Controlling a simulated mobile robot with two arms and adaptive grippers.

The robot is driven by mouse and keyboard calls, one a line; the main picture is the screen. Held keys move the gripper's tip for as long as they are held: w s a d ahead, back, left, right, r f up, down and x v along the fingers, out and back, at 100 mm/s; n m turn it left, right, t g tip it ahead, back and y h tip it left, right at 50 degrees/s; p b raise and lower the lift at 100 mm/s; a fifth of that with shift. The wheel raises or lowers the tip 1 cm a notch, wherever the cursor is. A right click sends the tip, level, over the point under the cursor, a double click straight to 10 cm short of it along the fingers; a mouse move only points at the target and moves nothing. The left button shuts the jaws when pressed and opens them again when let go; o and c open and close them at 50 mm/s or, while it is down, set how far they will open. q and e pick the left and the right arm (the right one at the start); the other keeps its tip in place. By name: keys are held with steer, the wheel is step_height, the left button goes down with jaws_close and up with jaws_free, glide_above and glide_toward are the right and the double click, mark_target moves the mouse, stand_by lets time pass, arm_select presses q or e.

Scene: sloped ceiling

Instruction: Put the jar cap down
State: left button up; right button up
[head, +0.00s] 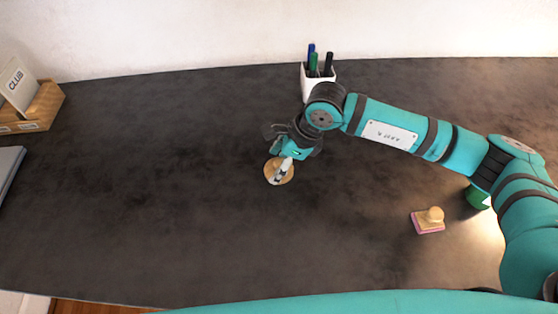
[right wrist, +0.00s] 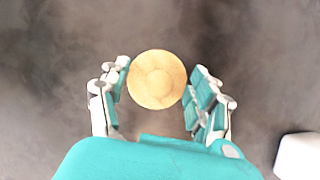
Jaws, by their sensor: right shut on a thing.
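I cannot tell whether the cap touches the desk. My left gripper is not in view.
A white pen cup (head: 318,86) stands behind my right arm. A pink stamp with a wooden knob (head: 428,221) and a green object (head: 478,196) are at the right. A wooden box (head: 42,108) and a grey flat item (head: 8,168) are at the left. The desk's centre-left (head: 150,190) is clear.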

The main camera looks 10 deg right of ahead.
steer(key=shift+f, duration=0.35)
steer(key=o, duration=0.9)
steer(key=shift+r, duration=0.1)
steer(key=shift+r, duration=0.25)
steer(key=shift+r+p, duration=0.4)
steer(key=shift+p, duration=0.2)
steer(key=b+v, duration=0.1)
steer(key=v, duration=1)
steer(key=shift+d+r+b, duration=0.2)
steer(key=shift+b, duration=0.15)
steer(key=shift+s, duration=0.1)
